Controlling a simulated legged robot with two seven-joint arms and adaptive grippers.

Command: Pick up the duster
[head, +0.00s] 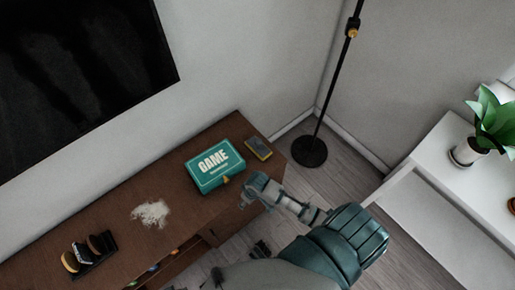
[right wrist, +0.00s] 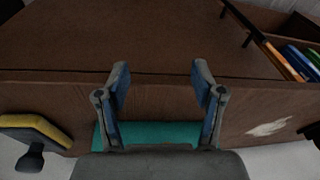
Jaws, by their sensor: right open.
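The duster (head: 258,148), a dark block with a yellow lower layer, lies on the right end of the brown cabinet top, beside the teal game box (head: 214,166). In the right wrist view the duster (right wrist: 35,128) is at the left edge, with its yellow layer and a dark upper part showing. My right gripper (right wrist: 160,70) is open and empty, its fingers spread and apart from the duster. The game box (right wrist: 160,133) shows behind it. In the head view my right gripper (head: 238,263) is low, in front of the cabinet. My left gripper is not in view.
White powder (head: 151,213) lies on the cabinet (head: 115,200) left of the box. A black rack (head: 95,252) with round items stands farther left. A lamp base (head: 310,151) is beyond the right end. Books (right wrist: 295,62) fill an open shelf. A potted plant (head: 490,120) is at right.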

